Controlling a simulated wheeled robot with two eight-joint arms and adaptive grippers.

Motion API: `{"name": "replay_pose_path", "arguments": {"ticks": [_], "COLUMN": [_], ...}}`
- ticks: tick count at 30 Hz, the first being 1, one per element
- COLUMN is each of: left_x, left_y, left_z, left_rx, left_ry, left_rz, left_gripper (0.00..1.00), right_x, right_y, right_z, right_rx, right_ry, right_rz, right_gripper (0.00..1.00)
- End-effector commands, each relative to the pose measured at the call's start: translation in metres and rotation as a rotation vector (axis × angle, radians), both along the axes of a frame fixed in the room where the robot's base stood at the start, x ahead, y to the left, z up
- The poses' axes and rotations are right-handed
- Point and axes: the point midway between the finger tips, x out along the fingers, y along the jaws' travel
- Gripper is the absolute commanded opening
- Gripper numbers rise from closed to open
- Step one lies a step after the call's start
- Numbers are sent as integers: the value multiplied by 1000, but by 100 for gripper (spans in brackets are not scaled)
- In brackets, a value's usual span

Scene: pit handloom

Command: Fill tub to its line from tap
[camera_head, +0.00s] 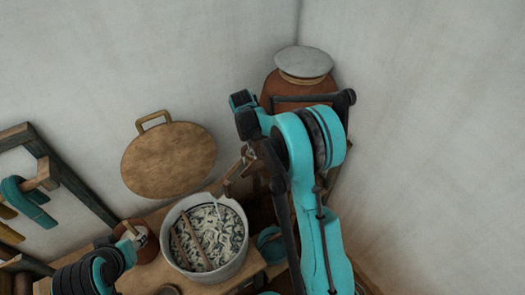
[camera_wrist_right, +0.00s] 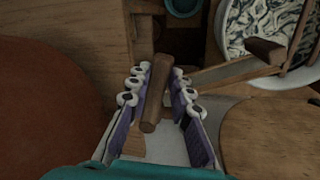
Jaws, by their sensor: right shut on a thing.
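A wide white tub (camera_head: 250,262) with a pale swirled, dark-flecked surface inside stands on the wooden bench; part of it shows at the upper right in the right wrist view (camera_wrist_right: 262,80). Sticks lie across it; I cannot make out a fill line. A small teal vessel (camera_head: 270,243) sits beside it and shows at the top of the wrist view (camera_wrist_right: 183,5). My right gripper (camera_wrist_right: 160,88) is shut on a brown wooden handle (camera_wrist_right: 157,95), beside the red-brown clay jar (camera_wrist_right: 45,110). I cannot see water running.
The jar has a grey lid (camera_head: 303,62) and stands in the corner. A round wooden board (camera_head: 168,160) leans on the wall behind the tub. A small brown pot (camera_head: 143,245) stands left of the tub. A wooden frame (camera_head: 60,170) is at the left.

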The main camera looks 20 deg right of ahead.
Motion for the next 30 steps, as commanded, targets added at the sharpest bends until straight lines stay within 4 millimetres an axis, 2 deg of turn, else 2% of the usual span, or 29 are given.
{"name": "replay_pose_path", "arguments": {"ticks": [7, 17, 18, 20, 30], "left_x": [0, 0, 0, 0, 0], "left_y": [0, 0, 0, 0, 0], "left_z": [-7, -7, -7, -7, -7], "left_rx": [0, 0, 0, 0, 0], "left_ry": [0, 0, 0, 0, 0], "left_rz": [0, 0, 0, 0, 0], "left_gripper": [40, 40, 40, 40, 40], "right_x": [5, 5, 5, 5, 5], "right_y": [16, 18, 17, 17, 18], "right_z": [-1, 0, 0, 0, 3], "right_rx": [0, 0, 0, 0, 0], "right_ry": [0, -1, -1, -1, 0], "right_rz": [-204, -224, -224, -223, -222], "right_gripper": [0, 0, 28, 42, 42]}}
